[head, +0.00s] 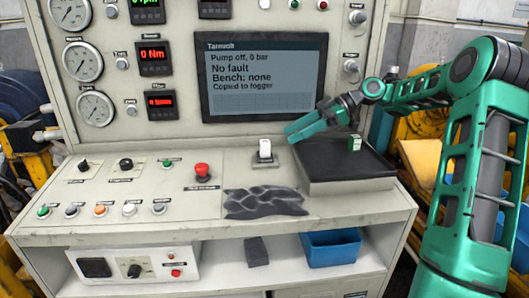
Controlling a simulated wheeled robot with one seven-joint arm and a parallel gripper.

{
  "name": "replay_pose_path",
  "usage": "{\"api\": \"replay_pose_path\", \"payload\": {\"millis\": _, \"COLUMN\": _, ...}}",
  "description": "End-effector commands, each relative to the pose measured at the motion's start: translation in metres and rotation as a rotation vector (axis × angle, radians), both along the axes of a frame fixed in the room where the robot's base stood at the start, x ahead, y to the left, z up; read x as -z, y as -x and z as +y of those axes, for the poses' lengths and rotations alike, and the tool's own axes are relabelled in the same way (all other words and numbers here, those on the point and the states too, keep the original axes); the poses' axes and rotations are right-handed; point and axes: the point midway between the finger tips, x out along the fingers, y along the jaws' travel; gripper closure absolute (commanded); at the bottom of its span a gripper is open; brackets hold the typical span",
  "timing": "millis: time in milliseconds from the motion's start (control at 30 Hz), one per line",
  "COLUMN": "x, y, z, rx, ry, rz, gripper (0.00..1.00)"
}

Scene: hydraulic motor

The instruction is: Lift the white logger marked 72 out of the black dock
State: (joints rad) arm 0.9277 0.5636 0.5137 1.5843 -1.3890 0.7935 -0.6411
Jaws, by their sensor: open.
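A small white upright piece (265,148), which looks like the logger, stands on the console's flat top below the screen. A dark base shows around its foot and looks like the dock; it is too small to make out clearly. I cannot read any number on the white piece. My gripper (289,134) has green fingers and is open and empty. In the head view its fingertips point left, just to the right of and slightly above the white piece, apart from it.
A black slab (325,172) with a small green-and-white block (354,144) lies right, below my arm. A dark crumpled cloth (262,203) lies in front. A red mushroom button (202,171) stands left. The screen (264,77) rises behind. A blue bin (331,249) sits below.

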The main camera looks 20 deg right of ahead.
Motion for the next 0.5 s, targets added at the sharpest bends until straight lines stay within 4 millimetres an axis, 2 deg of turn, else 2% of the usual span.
{"api": "replay_pose_path", "payload": {"millis": 300, "x": 0.02, "y": -0.007, "z": 0.039, "rx": -0.006, "ry": -0.001, "rz": 0.0, "gripper": 0.54}}
{"api": "replay_pose_path", "payload": {"millis": 500, "x": 0.026, "y": -0.01, "z": 0.049, "rx": -0.004, "ry": -0.001, "rz": -0.001, "gripper": 0.54}}
